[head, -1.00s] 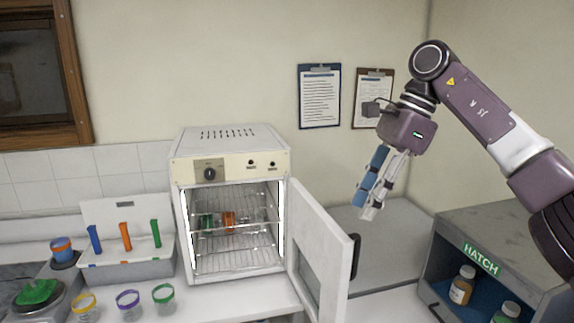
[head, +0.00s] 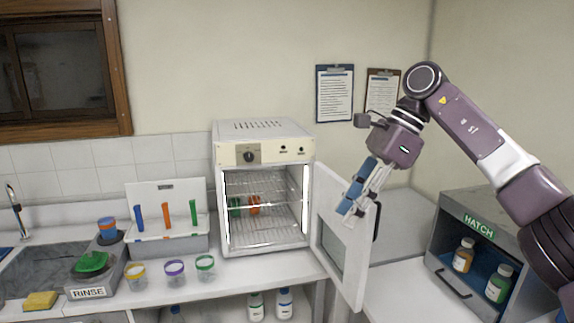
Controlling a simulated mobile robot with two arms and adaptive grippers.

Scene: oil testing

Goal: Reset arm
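My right arm comes in from the right. Its gripper (head: 352,209) hangs tilted down and to the left, in front of the open door of the oven in the picture. Its blue finger and pale finger show close side by side, and nothing is seen held between them. From this angle I cannot tell whether they are apart or shut. The white oven (head: 265,152) stands on the counter with its door (head: 340,235) swung open. I cannot tell whether the gripper touches the door. My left arm and gripper are not in view.
Inside the oven, a green item (head: 234,206) and an orange item (head: 254,204) sit on a rack. Left are a rack (head: 165,243) of coloured tools, several ringed cups, a rinse station (head: 90,293) and a sponge (head: 40,301). The hatch (head: 478,226) at right holds bottles.

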